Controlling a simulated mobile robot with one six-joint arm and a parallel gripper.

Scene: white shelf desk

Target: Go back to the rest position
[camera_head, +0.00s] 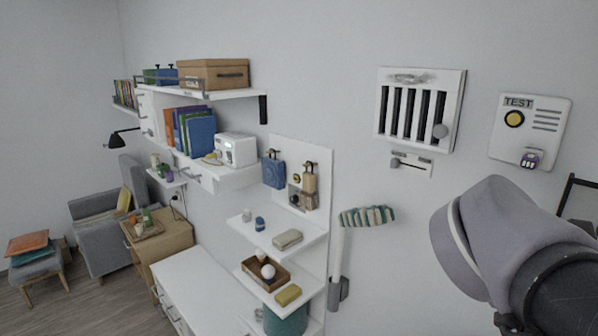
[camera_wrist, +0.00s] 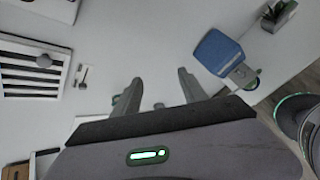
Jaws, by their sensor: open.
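My gripper (camera_wrist: 159,77) shows in the wrist view with its two grey fingers spread apart. Nothing is between the fingers, and a plain pale surface lies beyond them. In the head view my arm fills the lower right in front of the wall, and the gripper's fingers do not show there.
The slatted wall vent (camera_head: 418,110) and TEST panel (camera_head: 551,120) are near my arm. The vent is also at left in the wrist view (camera_wrist: 12,92). A small shelf (camera_head: 318,236) and striped duster head (camera_head: 367,216) are left of my arm. Bare wall lies between.

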